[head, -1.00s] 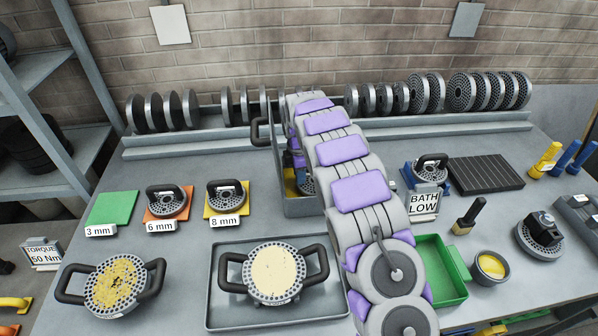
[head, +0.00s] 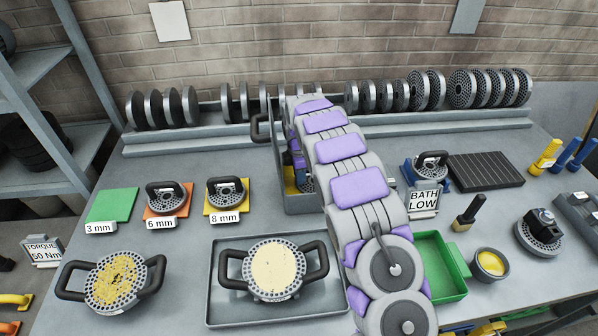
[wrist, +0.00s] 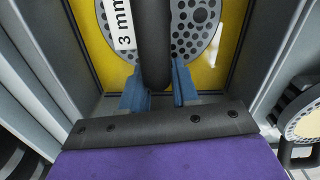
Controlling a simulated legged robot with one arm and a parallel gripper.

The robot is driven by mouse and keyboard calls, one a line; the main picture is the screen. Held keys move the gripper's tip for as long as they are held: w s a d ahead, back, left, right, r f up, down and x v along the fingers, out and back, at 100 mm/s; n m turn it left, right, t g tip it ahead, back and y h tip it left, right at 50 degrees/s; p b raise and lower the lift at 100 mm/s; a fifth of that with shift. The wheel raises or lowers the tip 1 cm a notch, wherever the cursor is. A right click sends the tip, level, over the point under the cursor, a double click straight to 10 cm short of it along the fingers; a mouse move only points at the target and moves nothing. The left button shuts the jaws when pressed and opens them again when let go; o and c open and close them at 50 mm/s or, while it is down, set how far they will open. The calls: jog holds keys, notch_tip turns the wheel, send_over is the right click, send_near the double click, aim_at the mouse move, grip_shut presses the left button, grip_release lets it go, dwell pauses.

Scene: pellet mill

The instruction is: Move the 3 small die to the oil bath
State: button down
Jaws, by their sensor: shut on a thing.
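The 3 mm small die (wrist: 195,28), a grey perforated disc with a black bar handle and a white label, shows in the wrist view. My gripper (wrist: 157,70) is shut on its handle with blue fingers on both sides. The die is inside the grey-walled oil bath (head: 303,206), over yellow oil (wrist: 208,78). I cannot tell whether it rests on the bottom. In the head view my arm covers much of the bath, and the die shows only in small part. The green 3 mm pad (head: 112,205) is empty.
The 6 mm die (head: 166,197) and 8 mm die (head: 227,192) sit on their pads at left. A tray (head: 222,310) with a large two-handled die stands in front of the bath. A BATH LOW sign (head: 424,200) and green bin (head: 440,252) are to the right.

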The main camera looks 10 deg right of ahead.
jog(key=shift+f, duration=0.55)
jog(key=shift+f, duration=0.15)
dwell(0.5)
grip_release()
dwell(0.6)
dwell(0.5)
jog(key=shift+s+a+r+p, duration=0.1)
jog(key=shift+r+p, duration=0.5)
jog(key=shift+r, duration=1.6)
jog(key=shift+s+r+p, duration=0.1)
jog(key=shift+r+p, duration=0.45)
jog(key=shift+r, duration=1.65)
jog(key=shift+r, duration=0.1)
